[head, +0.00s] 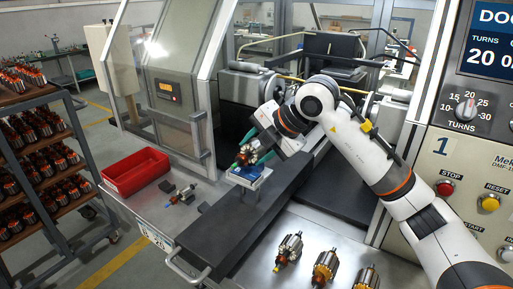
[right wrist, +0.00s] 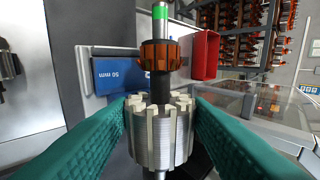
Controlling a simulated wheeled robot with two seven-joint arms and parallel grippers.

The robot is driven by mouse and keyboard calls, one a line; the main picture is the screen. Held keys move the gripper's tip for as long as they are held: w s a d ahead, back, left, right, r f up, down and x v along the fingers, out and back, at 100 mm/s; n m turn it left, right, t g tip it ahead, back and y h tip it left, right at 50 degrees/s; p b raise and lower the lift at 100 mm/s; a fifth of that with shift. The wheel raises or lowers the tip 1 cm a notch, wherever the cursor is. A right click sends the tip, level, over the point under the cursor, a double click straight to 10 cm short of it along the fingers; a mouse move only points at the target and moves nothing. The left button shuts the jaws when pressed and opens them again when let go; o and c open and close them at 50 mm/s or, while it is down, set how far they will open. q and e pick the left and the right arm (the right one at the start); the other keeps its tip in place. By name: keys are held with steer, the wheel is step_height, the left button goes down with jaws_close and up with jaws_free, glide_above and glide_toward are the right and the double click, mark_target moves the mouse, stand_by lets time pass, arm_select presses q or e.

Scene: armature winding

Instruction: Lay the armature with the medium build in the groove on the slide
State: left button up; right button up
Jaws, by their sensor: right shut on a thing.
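My right gripper (head: 255,145) has green-padded fingers and is shut on an armature (head: 243,157). In the right wrist view the pads press on both sides of its silver slotted core (right wrist: 160,133). The blue block (head: 249,176) on the dark slide (head: 240,215) lies just under the held armature. My left gripper is not in view.
Several armatures lie on the table: one near the front (head: 289,250), one beside it (head: 325,266), one at the bottom edge (head: 367,279), and a thin one (head: 182,196) near the red bin (head: 136,171). A control panel (head: 470,150) stands at right, a loaded rack (head: 40,150) at left.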

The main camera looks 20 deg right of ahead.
steer(key=shift+f, duration=0.85)
steer(key=o, duration=1.1)
steer(key=shift+o, duration=0.8)
steer(key=p+v, duration=0.4)
steer(key=v, duration=0.8)
steer(key=shift+w+r, duration=0.15)
steer(key=shift+r, duration=0.5)
